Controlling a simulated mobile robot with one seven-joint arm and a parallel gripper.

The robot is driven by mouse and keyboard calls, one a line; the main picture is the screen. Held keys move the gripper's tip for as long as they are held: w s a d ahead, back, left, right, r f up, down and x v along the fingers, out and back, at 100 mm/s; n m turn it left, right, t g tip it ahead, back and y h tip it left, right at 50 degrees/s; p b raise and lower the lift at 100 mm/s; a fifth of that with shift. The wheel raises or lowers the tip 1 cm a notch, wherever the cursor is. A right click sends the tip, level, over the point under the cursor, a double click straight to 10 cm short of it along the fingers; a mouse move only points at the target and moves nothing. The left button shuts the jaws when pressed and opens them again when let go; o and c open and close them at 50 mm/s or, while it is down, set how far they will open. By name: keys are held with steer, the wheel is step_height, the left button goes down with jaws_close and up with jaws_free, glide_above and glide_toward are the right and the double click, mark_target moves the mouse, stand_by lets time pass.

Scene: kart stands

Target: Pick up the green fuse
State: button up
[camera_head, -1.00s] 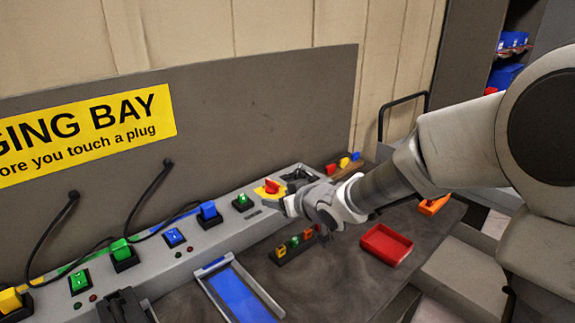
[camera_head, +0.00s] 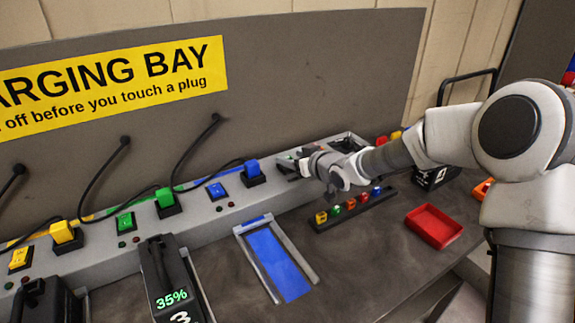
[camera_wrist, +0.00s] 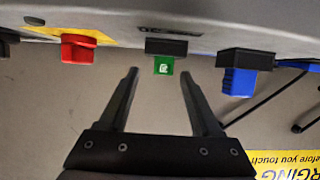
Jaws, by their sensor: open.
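The green fuse (camera_head: 336,211) stands in a dark rack (camera_head: 322,227) on the bench, between a yellow fuse (camera_head: 321,217) and a red fuse (camera_head: 350,204). It is not visible in the wrist view. My gripper (camera_head: 288,166) is over the grey charging rail, behind and to the left of the rack, apart from the green fuse. In the wrist view my gripper (camera_wrist: 160,75) has its two fingers wide apart with nothing between them. A green rocker switch (camera_wrist: 163,66) in a black housing lies ahead, near the line between the fingertips.
A red knob (camera_wrist: 78,47) on a yellow plate and a blue plug (camera_wrist: 238,80) flank the switch. A red tray (camera_head: 434,226) is right of the rack.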

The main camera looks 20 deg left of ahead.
mark_target(286, 157)
steer(key=shift+b+x, duration=0.35)
steer(key=shift+x, duration=2.55)
steer(key=shift+s, duration=0.15)
steer(key=shift+c, duration=0.3)
jaws_close()
